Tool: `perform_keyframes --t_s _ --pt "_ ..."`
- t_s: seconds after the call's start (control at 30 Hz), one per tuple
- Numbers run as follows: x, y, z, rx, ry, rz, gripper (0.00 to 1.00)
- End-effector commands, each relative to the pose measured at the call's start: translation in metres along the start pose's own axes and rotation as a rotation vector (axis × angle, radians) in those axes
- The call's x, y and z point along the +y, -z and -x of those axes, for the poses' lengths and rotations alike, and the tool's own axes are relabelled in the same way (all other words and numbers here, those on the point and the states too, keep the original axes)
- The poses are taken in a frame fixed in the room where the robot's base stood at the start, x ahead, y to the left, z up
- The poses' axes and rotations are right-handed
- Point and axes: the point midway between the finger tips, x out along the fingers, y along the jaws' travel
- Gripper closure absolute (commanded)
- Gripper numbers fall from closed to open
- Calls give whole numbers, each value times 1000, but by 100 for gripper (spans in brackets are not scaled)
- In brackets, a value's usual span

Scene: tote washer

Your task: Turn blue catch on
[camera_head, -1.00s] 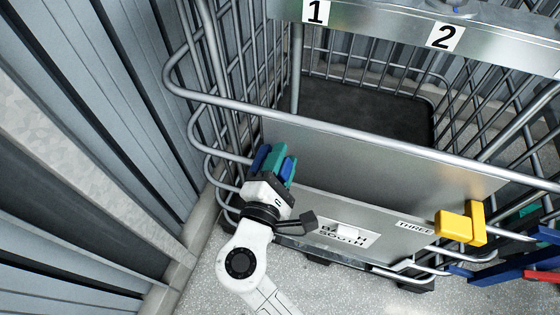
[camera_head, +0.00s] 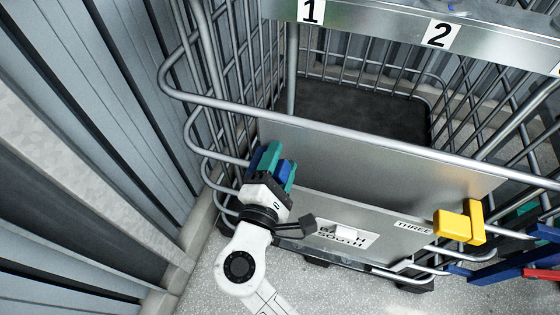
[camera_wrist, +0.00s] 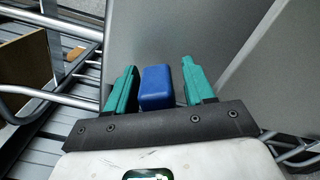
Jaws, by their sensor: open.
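The blue catch (camera_head: 284,170) is at the upper left of the grey front panel, largely hidden by my gripper in the head view. My gripper (camera_head: 275,165) is open, with its teal fingers on either side of the catch. In the wrist view the catch (camera_wrist: 156,88) stands as a rounded blue block between the two fingertips (camera_wrist: 159,88). A narrow gap shows beside the left finger and a wider one beside the right. A second blue part shows left of the fingers in the head view; I cannot tell whether it belongs to the catch.
A yellow catch (camera_head: 460,222) sits at the panel's right end, beside the label THREE (camera_head: 412,227). The grey panel (camera_head: 380,165) closes the front of a wire cage under a metal rail (camera_head: 380,22) numbered 1 and 2. A ribbed wall (camera_head: 90,110) stands close on the left.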

Motion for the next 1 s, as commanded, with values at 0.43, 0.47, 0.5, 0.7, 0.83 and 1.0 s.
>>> perform_keyframes --t_s 0.43,0.47,0.5,0.7,0.83,1.0 --pt "0 1 55 4 -1 0 47" --pt "0 1 60 4 -2 0 47" --pt "0 1 68 3 -1 1 47" --pt "0 1 97 2 -1 0 47" --pt "0 0 106 0 0 0 47" --pt "0 0 109 0 0 0 47"
